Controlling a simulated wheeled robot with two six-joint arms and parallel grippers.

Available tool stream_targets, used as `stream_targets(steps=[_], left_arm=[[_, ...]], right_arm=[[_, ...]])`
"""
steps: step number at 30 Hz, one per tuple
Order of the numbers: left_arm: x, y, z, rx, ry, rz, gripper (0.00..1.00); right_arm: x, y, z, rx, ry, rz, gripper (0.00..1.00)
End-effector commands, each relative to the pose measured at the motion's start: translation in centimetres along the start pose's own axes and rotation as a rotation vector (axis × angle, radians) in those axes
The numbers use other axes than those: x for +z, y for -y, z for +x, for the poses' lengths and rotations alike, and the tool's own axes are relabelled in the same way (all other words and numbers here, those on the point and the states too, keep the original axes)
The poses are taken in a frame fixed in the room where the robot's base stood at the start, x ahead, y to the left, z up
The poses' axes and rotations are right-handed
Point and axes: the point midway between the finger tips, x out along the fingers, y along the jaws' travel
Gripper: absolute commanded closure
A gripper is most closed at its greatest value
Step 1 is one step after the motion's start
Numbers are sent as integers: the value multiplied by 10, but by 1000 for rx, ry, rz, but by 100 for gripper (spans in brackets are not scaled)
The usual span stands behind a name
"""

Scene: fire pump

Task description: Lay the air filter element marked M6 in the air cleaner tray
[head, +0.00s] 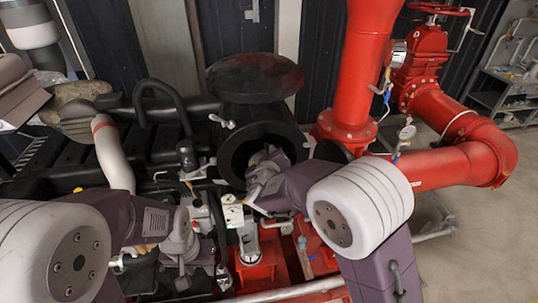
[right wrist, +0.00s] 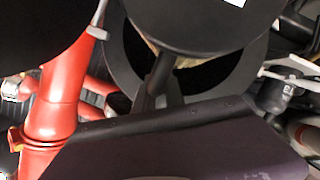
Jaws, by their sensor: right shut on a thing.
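The air filter element (right wrist: 200,25) fills the top of the right wrist view: a black round end cap, a white label cut by the frame edge, and a tan strip behind. Its marking is not readable. My right gripper (head: 262,163) is shut on it; in the right wrist view a dark finger (right wrist: 160,75) crosses the tan strip. In the head view this gripper is at the dark round opening (head: 240,150) of what looks like the air cleaner tray. How deep the element sits is hidden. My left gripper (head: 183,262) is low over the engine, its fingers unclear.
A wide black disc (head: 255,75) stands above the round opening. A red vertical pipe (head: 352,80) and a red elbow (head: 480,150) are close on the right. Black engine parts (head: 150,120) crowd the left. A grey shelf (head: 505,90) stands far right, with open floor before it.

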Motion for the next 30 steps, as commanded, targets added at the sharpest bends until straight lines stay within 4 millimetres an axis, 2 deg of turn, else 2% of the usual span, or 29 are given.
stream_targets(steps=[3, 12, 13, 15, 26, 30], left_arm=[[0, 0, -4, 0, 0, 0, 64], [0, 0, 1, 0, 0, 0, 64], [0, 0, 0, 0, 0, 0, 64], [0, 0, -1, 0, 0, 0, 64], [0, 0, -4, 0, 0, 0, 64], [1, 0, 10, 0, 0, 0, 64]], right_arm=[[7, 5, 3, 0, -3, 0, 100], [9, 7, 4, 0, -4, 2, 100], [9, 7, 4, -1, -2, 1, 80], [9, 7, 4, -1, -2, 1, 64], [7, 5, 2, -1, -2, 2, 64], [9, 8, -15, -2, -7, 3, 64]])
